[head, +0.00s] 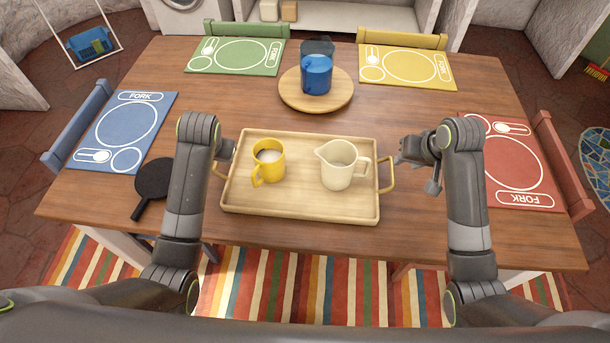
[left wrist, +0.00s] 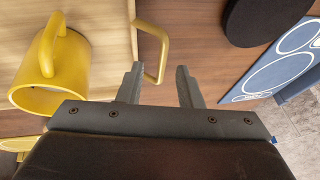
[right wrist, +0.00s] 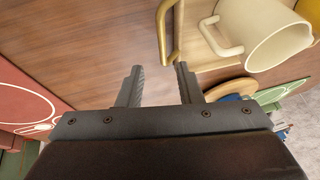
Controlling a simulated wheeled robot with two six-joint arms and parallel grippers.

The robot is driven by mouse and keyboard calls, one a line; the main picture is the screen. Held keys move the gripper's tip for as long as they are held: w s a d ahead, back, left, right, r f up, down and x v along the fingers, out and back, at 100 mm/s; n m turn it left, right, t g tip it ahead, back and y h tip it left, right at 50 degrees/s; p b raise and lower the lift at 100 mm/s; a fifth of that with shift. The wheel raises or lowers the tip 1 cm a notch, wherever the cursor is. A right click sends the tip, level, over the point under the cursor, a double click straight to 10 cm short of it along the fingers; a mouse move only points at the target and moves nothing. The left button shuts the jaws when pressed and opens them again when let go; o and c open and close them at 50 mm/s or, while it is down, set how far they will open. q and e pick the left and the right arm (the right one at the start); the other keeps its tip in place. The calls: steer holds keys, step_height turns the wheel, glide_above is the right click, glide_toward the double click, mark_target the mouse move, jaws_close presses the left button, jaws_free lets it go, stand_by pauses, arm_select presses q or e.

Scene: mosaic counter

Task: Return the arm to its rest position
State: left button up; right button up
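My right gripper (head: 416,172) is open and empty just right of the wooden tray (head: 300,210). Its fingers show apart in the right wrist view (right wrist: 159,72), with the tray's right handle (head: 386,174) just beyond the tips. My left gripper is mostly hidden behind my own arm in the head view. The left wrist view shows its fingers (left wrist: 158,76) open, close to the tray's left handle (left wrist: 158,38); whether they touch it I cannot tell. The tray rests on the table with a yellow mug (head: 268,170) and a cream pitcher (head: 338,172) upright on it.
Blue (head: 128,130), green (head: 235,56), yellow (head: 406,66) and red (head: 512,160) placemats lie around the table. A dark paddle-shaped trivet (head: 153,180) lies beside my left arm.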

steer(key=shift+s+d+r, duration=0.1)
steer(key=shift+s+r, duration=0.15)
steer(key=shift+r, duration=0.3)
steer(key=shift+s+f, duration=0.1)
